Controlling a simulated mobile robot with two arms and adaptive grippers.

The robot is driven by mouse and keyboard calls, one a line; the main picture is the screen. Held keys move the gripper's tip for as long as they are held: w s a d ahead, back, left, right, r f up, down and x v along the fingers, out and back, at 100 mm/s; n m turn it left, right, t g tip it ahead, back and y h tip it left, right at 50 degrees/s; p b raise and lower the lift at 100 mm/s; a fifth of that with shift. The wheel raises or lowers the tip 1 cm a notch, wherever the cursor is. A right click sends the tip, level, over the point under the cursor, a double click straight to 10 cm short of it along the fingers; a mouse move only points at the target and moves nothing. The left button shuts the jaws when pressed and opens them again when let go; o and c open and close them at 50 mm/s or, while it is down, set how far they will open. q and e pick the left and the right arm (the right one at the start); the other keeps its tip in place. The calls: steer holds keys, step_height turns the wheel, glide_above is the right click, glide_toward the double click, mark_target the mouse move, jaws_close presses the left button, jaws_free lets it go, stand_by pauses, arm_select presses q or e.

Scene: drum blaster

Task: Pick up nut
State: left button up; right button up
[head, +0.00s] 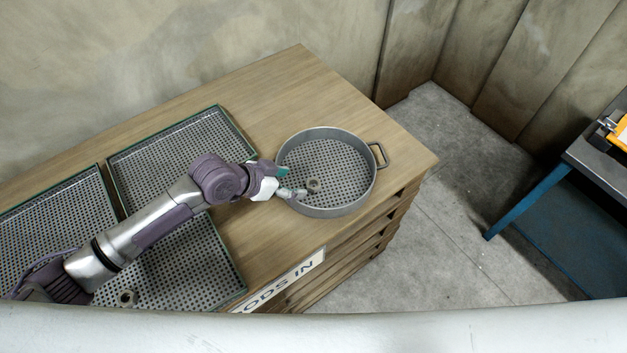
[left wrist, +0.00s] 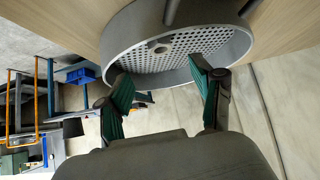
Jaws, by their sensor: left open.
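A small grey metal nut (head: 314,186) lies in the round perforated pan (head: 372,187), in the near part of its floor. It also shows in the left wrist view (left wrist: 162,48), beyond my fingers. My left gripper (head: 292,183) is at the pan's left rim, with its fingers pointing toward this nut. The gripper is open and empty, its two green-padded fingers (left wrist: 162,88) spread apart. A second nut (head: 127,297) sits at the near edge of a perforated tray (head: 229,262). My right gripper is not in view.
The pan has a raised wall and a loop handle (head: 381,155) on its right. Several perforated trays cover the left of the wooden bench (head: 282,85). A dark table with blue legs (head: 513,212) stands at the right. The bench's far right corner is clear.

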mark_target(313, 183)
arm_select(q)
steer(key=x, duration=0.2)
steer(key=shift+w+d+f, duration=0.15)
steer(key=shift+w+f, duration=0.05)
steer(key=shift+f, duration=0.05)
steer(key=shift+x, duration=1.05)
steer(key=x, duration=0.3)
steer(key=shift+w+d+f, duration=0.15)
steer(key=shift+d+f, duration=0.05)
steer(key=shift+f, duration=0.05)
steer(key=shift+w+d+f, duration=0.1)
steer(key=shift+f, duration=0.05)
steer(key=shift+c, duration=0.6)
steer(key=c, duration=1.1)
jaws_close()
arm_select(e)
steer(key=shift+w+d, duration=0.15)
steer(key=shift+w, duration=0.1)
